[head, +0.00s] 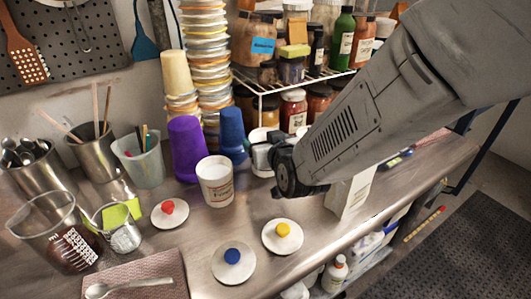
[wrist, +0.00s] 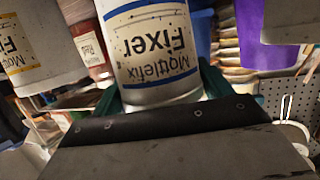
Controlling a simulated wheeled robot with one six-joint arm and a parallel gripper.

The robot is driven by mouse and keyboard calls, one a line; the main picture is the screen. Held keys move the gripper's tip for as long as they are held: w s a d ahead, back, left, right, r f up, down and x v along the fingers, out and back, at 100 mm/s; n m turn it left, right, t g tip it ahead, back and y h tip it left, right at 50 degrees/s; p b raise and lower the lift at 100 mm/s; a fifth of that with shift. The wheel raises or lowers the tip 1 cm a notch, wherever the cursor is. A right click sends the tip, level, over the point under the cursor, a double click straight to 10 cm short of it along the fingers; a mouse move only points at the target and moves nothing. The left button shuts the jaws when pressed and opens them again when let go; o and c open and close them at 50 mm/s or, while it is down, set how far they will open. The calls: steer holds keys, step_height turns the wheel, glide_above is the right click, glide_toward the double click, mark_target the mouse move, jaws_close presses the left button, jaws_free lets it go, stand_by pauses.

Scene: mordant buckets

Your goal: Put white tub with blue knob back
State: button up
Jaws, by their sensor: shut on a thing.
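My gripper (head: 261,153) is shut on a white tub with blue stripes and "Mottlefix Fixer" lettering. The tub (wrist: 158,50) fills the middle of the wrist view, its lettering upside down, between the green fingers. In the head view it is mostly hidden behind my gripper, near the blue cup. A white lid with a blue knob (head: 232,257) lies flat on the front of the bench, apart from the tub. Whether the tub touches the bench is hard to tell.
An open white tub (head: 215,184) stands left of my gripper, before a purple cup (head: 187,148) and blue cup (head: 232,135). Lids with a yellow knob (head: 283,232) and red knob (head: 168,210) lie nearby. A yellow-striped tub (wrist: 35,45) stands close. A wire shelf (head: 285,86) holds jars.

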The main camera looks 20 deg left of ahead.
steer(key=shift+f, duration=1.65)
steer(key=shift+f, duration=0.15)
steer(key=o, duration=1.2)
steer(key=shift+r, duration=0.2)
steer(key=v, duration=1.2)
